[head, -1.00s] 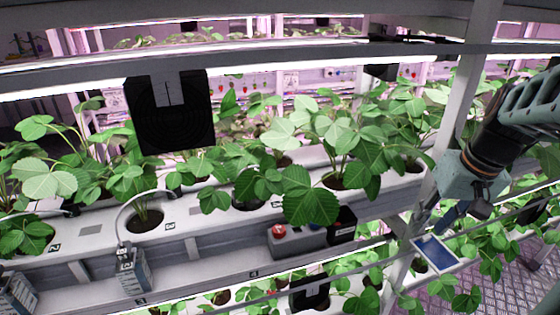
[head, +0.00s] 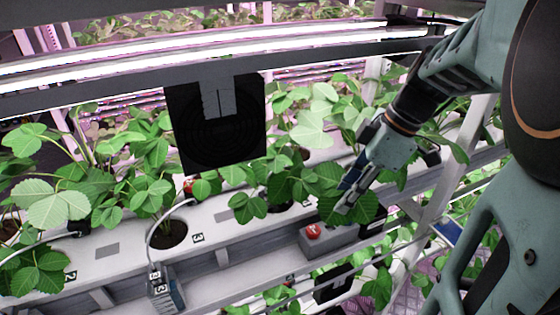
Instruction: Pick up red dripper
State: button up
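I cannot make out a thing that is clearly a red dripper. A small red spot (head: 189,186) shows among the leaves behind the left-hand pot, too small and covered to identify. A grey ribbed dripper body (head: 166,289) hangs on the front of the white gutter, its thin tube (head: 152,232) arching up to a plant hole. My gripper (head: 344,205) points down and left in front of the leaves, above and right of a grey box with a red button (head: 313,231). Its fingers are small and seen from the side, and nothing shows clearly between them.
The white gutter (head: 120,262) carries several leafy plants. A black fan panel (head: 215,130) hangs from the lamp rail above it. A white upright post (head: 452,195) stands right of my gripper. A dark box (head: 373,220) sits beside the grey box.

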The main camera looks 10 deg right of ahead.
jog(key=a+n, duration=0.1)
send_over(315, 229)
jog(key=d, duration=0.2)
notch_tip(315, 229, down, 5)
jog(key=shift+s+r, duration=0.1)
jog(key=shift+s+d+x, duration=0.1)
jog(key=shift+x, duration=1.25)
jog(key=shift+s+d+x, duration=0.15)
jog(key=shift+x, duration=1.2)
jog(key=shift+c, duration=0.6)
jog(key=c, duration=0.4)
